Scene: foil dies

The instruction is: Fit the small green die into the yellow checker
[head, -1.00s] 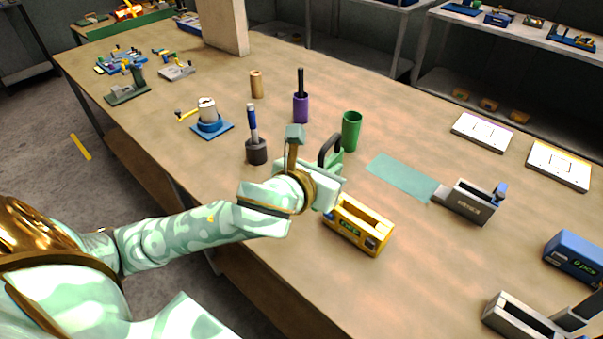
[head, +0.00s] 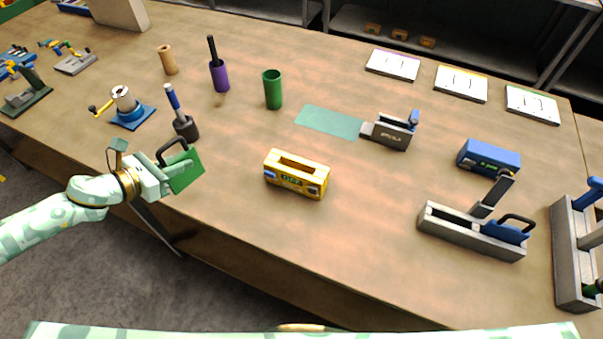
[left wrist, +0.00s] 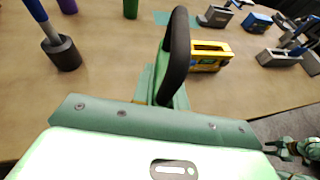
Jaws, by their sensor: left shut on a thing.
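The green die (head: 186,170) is a flat green block with a black loop handle. My left gripper (head: 166,176) is shut on it and holds it left of the yellow checker, near the table's front edge. In the left wrist view its black handle (left wrist: 178,52) stands up ahead of the gripper, and the jaws' grip is mostly hidden. The die and checker are apart.
A dark cup with a blue-handled tool (head: 185,127), a green cup (head: 272,90) and a purple cup (head: 219,76) stand behind the die. A grey holder with a blue handled piece (head: 470,231) and a blue box (head: 488,158) are at right. The table before the checker is clear.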

